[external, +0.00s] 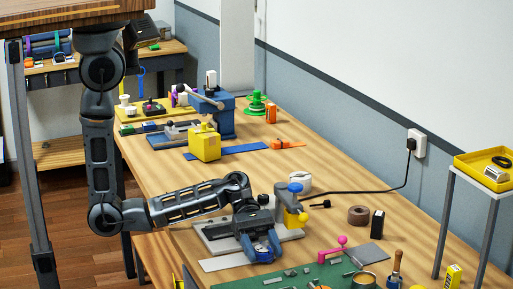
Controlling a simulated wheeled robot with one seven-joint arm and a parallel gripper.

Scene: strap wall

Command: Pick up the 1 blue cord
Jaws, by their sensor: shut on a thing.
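My gripper (262,250) is low over the near end of the wooden bench, pointing down beside a grey plate. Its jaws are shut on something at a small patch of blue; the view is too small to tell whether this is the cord. A separate blue strip (141,78) hangs by the shelf edge at the back left. I cannot tell whether that is a cord.
A black cable (370,191) runs to the wall socket.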

